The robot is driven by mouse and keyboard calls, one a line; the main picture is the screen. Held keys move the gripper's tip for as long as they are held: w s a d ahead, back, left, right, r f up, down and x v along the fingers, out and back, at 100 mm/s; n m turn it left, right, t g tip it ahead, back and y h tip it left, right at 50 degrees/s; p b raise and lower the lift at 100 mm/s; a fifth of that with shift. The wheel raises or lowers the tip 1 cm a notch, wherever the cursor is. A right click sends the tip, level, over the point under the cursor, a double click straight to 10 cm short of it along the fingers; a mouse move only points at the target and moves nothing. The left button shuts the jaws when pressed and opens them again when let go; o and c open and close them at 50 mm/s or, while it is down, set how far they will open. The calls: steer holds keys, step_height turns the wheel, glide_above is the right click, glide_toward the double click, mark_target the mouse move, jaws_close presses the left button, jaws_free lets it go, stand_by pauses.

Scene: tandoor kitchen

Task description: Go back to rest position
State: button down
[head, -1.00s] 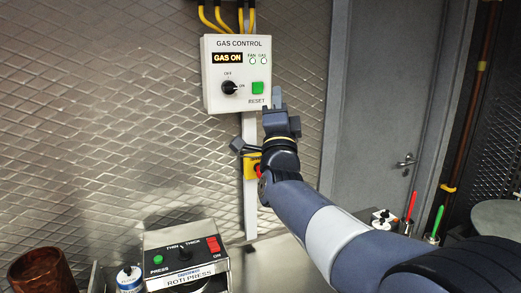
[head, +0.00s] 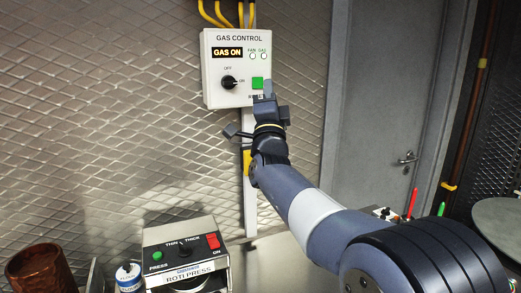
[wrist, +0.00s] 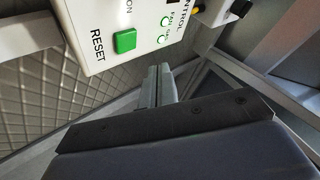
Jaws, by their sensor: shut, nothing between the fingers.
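My gripper (head: 268,92) is shut and empty, raised in front of the lower right part of the gas control box. In the wrist view its closed fingers (wrist: 158,85) point past the box's edge; in the head view they overlap the box near the green reset button (head: 257,83). I cannot tell from the head view whether they touch it; the wrist view shows the button (wrist: 125,41) clear of the fingers. The white gas control box (head: 229,60) reads "GAS ON", and its black knob (head: 229,82) points to ON.
A roti press (head: 185,255) stands on the counter below, with a small white jar (head: 129,277) and a brown cup (head: 41,270) to its left. A grey door (head: 378,100) is at right. A round grey surface (head: 500,222) is at the right edge. Yellow pipes (head: 226,14) top the box.

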steer(key=p, duration=0.3)
steer(key=shift+w+r, duration=0.15)
steer(key=shift+r, duration=0.15)
steer(key=p, duration=0.3)
steer(key=shift+w+a+p, duration=0.1)
steer(key=shift+w+p, duration=0.05)
steer(key=shift+p, duration=0.2)
